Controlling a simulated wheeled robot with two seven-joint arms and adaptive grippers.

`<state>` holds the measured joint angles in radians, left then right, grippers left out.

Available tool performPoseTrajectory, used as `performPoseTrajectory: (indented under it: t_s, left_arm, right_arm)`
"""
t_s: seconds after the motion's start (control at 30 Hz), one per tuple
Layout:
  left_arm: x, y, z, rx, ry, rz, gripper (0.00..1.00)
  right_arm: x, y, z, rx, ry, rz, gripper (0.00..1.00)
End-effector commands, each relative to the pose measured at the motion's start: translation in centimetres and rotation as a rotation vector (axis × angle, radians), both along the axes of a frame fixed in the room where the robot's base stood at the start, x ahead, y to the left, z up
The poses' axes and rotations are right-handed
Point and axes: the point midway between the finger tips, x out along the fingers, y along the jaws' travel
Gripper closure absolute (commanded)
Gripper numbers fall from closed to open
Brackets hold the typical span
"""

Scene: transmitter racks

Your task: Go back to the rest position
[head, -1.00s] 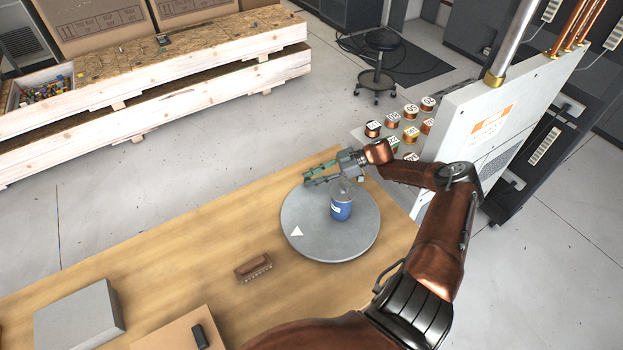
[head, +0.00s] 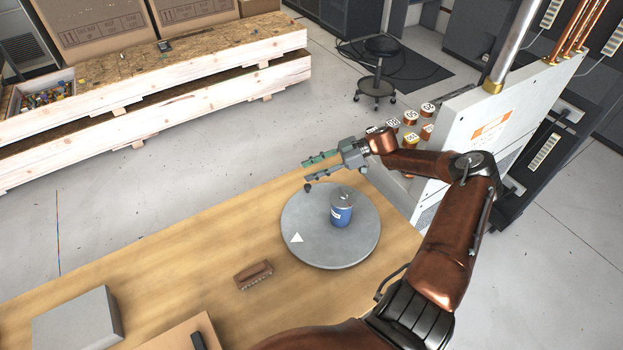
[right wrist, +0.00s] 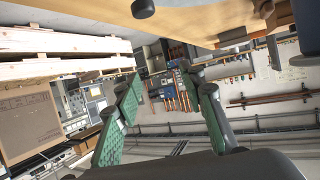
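My right gripper (head: 306,171) is open and empty, above the far left edge of the grey round turntable (head: 310,251). Its two green-padded fingers also show apart in the right wrist view (right wrist: 160,84), with nothing between them. A blue can (head: 341,213) stands upright on the turntable, below and to the right of the gripper, apart from it. A small dark knob-like piece (head: 307,187) shows just below the lower finger; I cannot tell what it belongs to. It seems to show at the top of the right wrist view (right wrist: 143,8). My left gripper is not in view.
A wooden table (head: 200,240) carries the turntable, a brown brush-like block (head: 253,275) and a grey box (head: 78,322). Several numbered copper coils (head: 410,138) are beyond my right forearm, beside a pale cabinet (head: 475,120). A wheeled stool (head: 377,80) stands behind.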

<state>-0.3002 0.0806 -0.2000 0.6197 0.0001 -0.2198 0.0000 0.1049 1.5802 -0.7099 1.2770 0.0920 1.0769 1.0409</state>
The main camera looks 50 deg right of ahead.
Motion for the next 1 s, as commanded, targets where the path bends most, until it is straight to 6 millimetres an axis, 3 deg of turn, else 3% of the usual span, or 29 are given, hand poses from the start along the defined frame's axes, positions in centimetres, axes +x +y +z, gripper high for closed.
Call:
performPoseTrajectory:
  t_s: [0.2, 0.83, 1.0]
  left_arm:
    - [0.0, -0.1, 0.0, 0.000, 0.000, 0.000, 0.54]
    - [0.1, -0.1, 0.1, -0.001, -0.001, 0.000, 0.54]
    - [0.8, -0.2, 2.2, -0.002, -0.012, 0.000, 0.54]
  right_arm:
    - [0.0, 0.0, 1.9, 0.001, 0.000, 0.000, 0.63]
    - [0.0, 0.0, 2.2, 0.001, -0.001, -0.001, 0.63]
    - [-0.1, 0.0, 4.9, 0.001, -0.012, -0.001, 0.63]
